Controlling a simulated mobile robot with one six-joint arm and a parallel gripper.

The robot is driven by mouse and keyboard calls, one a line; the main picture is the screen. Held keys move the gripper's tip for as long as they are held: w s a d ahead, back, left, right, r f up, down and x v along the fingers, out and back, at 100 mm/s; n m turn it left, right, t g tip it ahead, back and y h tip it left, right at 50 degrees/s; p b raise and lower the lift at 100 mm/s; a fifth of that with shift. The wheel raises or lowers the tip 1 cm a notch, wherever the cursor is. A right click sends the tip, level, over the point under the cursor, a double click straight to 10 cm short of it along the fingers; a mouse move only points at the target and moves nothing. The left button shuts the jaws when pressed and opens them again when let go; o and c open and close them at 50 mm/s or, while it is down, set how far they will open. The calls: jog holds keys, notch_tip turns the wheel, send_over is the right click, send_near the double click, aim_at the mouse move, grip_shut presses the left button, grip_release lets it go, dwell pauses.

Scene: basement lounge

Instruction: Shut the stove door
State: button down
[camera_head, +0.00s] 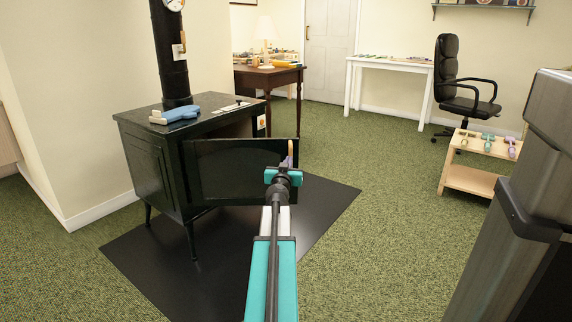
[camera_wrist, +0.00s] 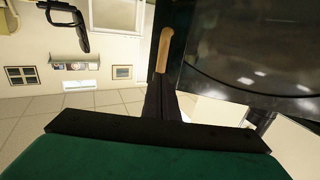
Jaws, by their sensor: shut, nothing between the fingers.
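The black stove (camera_head: 155,165) stands on legs at the left in the head view. Its dark door (camera_head: 232,170) is swung wide open, sticking out to the right. A wooden handle (camera_head: 290,148) shows at the door's free edge, beside my gripper (camera_head: 282,176). In the wrist view, the handle (camera_wrist: 164,48) appears just beyond the tips of my gripper (camera_wrist: 161,98), and the door's glass (camera_wrist: 255,45) fills the upper right. My gripper is shut and empty. I cannot tell whether it touches the handle or door.
A dark floor plate (camera_head: 325,205) lies under the stove. A blue tool (camera_head: 180,114) rests on the stove top, by the black flue pipe (camera_head: 170,60). A low wooden rack (camera_head: 470,175) and a grey cabinet (camera_head: 530,200) stand right. Green carpet between is clear.

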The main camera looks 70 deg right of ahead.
jog(key=shift+x, duration=1.15)
jog(key=shift+w, duration=0.1)
